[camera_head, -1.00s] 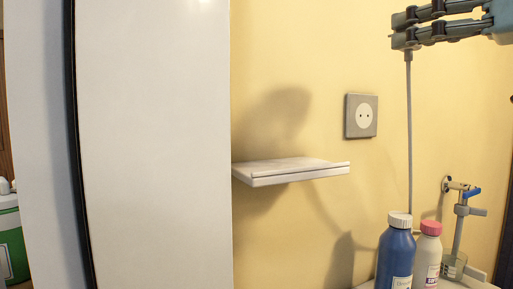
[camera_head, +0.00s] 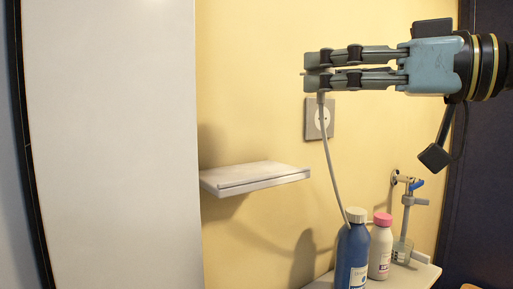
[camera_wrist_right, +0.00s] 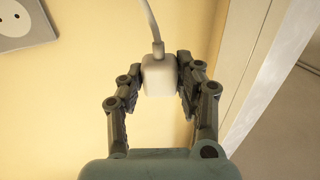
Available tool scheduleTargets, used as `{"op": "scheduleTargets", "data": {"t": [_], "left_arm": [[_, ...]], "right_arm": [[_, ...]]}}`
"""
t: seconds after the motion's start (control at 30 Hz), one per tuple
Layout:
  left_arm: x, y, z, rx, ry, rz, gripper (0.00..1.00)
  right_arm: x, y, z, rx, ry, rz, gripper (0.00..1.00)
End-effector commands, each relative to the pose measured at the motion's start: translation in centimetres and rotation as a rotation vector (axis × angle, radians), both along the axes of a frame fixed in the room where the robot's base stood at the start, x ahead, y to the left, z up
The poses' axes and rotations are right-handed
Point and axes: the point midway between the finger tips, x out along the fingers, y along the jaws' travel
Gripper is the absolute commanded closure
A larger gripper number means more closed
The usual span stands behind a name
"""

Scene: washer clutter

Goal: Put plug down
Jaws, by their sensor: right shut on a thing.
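My right gripper (camera_head: 314,72) is shut on the plug and holds it in the air, in front of the wall and just above the wall socket (camera_head: 319,118). Its fingers mostly hide the plug in the head view. In the right wrist view the white, block-shaped plug (camera_wrist_right: 159,76) sits between the fingertips. Its grey cable (camera_head: 331,165) hangs down towards the bottles, and in the wrist view the cable (camera_wrist_right: 152,22) leaves the plug's far end. A white wall shelf (camera_head: 255,176) is below and left of the gripper, with a thin flat slab on top. My left gripper is not in view.
A blue bottle (camera_head: 352,254) with a white cap and a white bottle (camera_head: 380,250) with a pink cap stand at the lower right. A tap (camera_head: 408,200) with a blue handle is behind them. A tall white panel (camera_head: 110,150) stands left of the shelf.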

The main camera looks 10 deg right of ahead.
Motion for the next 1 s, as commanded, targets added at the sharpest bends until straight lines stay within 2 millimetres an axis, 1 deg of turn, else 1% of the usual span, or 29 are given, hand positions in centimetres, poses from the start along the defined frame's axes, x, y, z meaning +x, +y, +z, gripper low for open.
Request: {"op": "scheduleTargets", "data": {"t": [0.03, 0.27, 0.7, 0.87, 0.93, 1.0], "left_arm": [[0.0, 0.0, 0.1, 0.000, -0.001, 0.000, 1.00], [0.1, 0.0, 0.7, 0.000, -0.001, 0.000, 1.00], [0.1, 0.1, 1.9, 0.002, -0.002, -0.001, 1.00], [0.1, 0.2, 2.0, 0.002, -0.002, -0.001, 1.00], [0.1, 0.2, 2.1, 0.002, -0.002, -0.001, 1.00], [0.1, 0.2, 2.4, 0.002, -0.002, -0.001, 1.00]], "right_arm": [[0.0, 0.6, 0.1, 0.009, -0.002, 0.014, 1.00], [1.4, 2.4, -1.3, 0.008, 0.000, 0.011, 1.00], [5.1, 7.0, -4.9, 0.004, 0.003, 0.008, 1.00], [5.6, 7.8, -5.7, -0.001, 0.001, 0.009, 1.00], [5.7, 7.8, -6.4, -0.002, 0.004, 0.009, 1.00], [5.7, 7.8, -7.6, -0.003, 0.007, 0.008, 1.00]]}}
